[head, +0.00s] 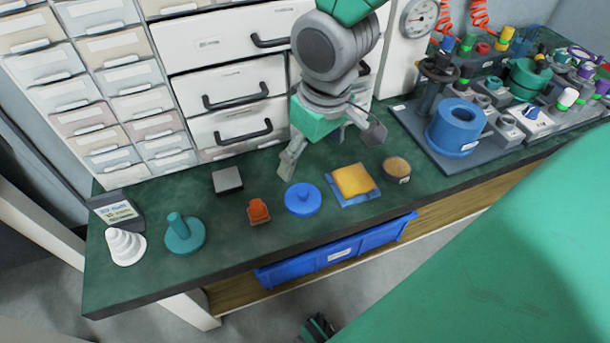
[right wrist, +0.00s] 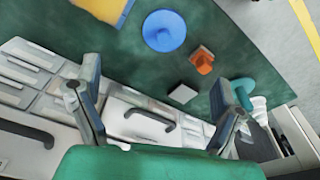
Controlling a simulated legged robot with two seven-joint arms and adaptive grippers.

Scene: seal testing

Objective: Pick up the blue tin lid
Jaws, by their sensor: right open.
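My left gripper cannot be made out.
An orange-red block (head: 258,211) stands left of the lid, and a yellow cloth on a blue mat (head: 352,184) lies to its right. Drawers (head: 245,85) rise behind.

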